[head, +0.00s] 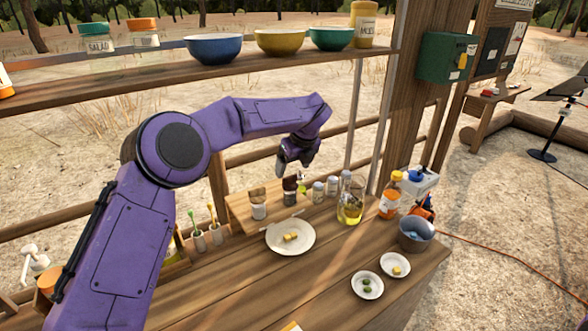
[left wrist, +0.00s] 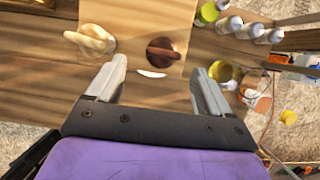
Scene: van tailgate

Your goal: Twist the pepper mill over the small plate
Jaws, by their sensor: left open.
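My left gripper (head: 294,167) hangs open and empty above the wooden stand at the back of the counter. In the left wrist view its open fingers (left wrist: 160,76) point towards a dark brown, round-topped object (left wrist: 162,50), which looks like the pepper mill. No contact shows. A pale wooden one (left wrist: 90,40) stands to its left. In the head view a labelled dark container (head: 290,192) stands below the gripper; I cannot tell if it is the mill. Two small plates lie at the front right, one with green bits (head: 367,293), one with a yellow piece (head: 395,273). My right gripper is out of view.
A larger plate (head: 275,247) with yellow pieces lies before the stand. A shelf (head: 190,78) with bowls runs above.

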